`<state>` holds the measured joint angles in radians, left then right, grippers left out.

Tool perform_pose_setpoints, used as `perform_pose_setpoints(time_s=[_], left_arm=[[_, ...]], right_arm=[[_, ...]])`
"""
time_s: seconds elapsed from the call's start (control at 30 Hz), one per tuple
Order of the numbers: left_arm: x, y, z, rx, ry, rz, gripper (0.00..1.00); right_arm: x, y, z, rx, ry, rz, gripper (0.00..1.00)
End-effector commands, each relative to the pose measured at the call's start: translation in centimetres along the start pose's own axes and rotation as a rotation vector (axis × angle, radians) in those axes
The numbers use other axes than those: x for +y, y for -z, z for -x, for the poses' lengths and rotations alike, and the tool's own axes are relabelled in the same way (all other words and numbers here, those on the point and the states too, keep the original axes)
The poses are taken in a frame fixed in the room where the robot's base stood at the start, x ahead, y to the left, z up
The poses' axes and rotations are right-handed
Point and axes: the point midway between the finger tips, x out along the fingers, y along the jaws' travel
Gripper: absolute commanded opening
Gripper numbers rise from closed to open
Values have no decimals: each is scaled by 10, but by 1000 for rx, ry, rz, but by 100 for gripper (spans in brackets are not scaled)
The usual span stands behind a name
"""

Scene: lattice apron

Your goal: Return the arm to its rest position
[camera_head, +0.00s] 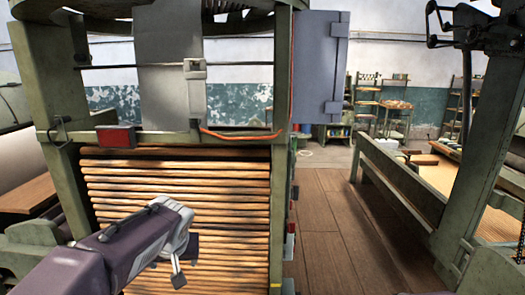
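My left arm (105,252) comes in from the lower left, dark purple-grey with a lighter grey wrist. Its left gripper (185,262) is in front of the slatted wooden apron (225,205) of the green machine. Its two dark fingers stand apart with nothing seen between them, so it looks open. I cannot tell how far it is from the slats. My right arm and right gripper are not in view.
The green machine frame (283,90) stands close ahead, with a red box (116,137), an orange cable (240,136) and a grey panel door (320,65). Bare wooden floor (325,220) runs to its right. Another green frame (475,160) bounds that aisle.

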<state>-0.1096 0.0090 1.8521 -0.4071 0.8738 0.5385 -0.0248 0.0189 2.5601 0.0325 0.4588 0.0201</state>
Motion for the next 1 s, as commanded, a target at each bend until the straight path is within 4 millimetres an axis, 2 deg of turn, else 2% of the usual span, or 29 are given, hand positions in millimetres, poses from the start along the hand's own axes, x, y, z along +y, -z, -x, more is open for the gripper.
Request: perform_pose_setpoints(time_s=[0.03,0.13,0.2,0.23,0.3,0.37,0.4,0.5,1.0], left_arm=[[1,-44,-36,-87,-12,-13,76],[5,-125,-76,-245,-61,-37,76],[8,-177,-91,-337,-99,-52,76],[10,-197,-94,-370,-116,-59,76],[15,-235,-96,-428,-155,-80,76],[18,-259,-96,-455,-186,-100,76],[22,-267,-98,-449,-210,-119,76],[27,-255,-101,-396,-237,-173,76],[26,-255,-101,-397,-237,-185,76]], right_arm=[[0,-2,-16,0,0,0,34],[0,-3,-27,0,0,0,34],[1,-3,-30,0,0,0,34],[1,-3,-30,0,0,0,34],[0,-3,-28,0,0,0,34],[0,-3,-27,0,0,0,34],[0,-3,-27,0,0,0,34],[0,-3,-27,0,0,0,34],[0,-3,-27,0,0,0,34]])
